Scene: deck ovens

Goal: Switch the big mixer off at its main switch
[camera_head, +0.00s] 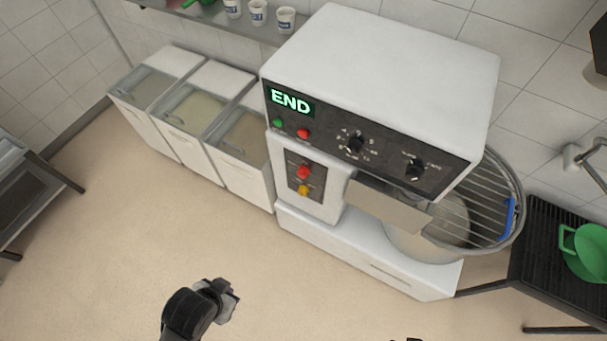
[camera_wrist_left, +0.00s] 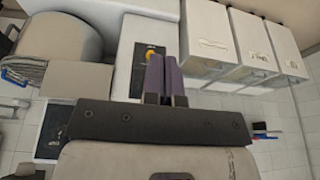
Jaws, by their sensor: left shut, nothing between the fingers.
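The big white mixer (camera_head: 385,60) stands at the back; its display (camera_head: 291,102) reads "END". Its upper panel has a green button (camera_head: 278,122), a red button (camera_head: 303,133) and two black knobs (camera_head: 355,145). A lower dark panel (camera_head: 292,172) carries a red control (camera_head: 303,172) above a yellow one (camera_head: 303,190); which is the main switch I cannot tell. My left gripper (camera_head: 230,296) is shut and empty, in front of the mixer, apart from it. In the left wrist view its fingers (camera_wrist_left: 166,80) overlap the lower panel, hiding part of it beside the yellow control (camera_wrist_left: 150,53).
Several white bins (camera_head: 240,165) stand left of the mixer. The mixer's wire guard (camera_head: 490,200) and bowl are at its right, next to a black rack (camera_head: 545,245) with a green container (camera_head: 585,250). A shelf with cups (camera_head: 258,12) is behind. The floor in front is clear.

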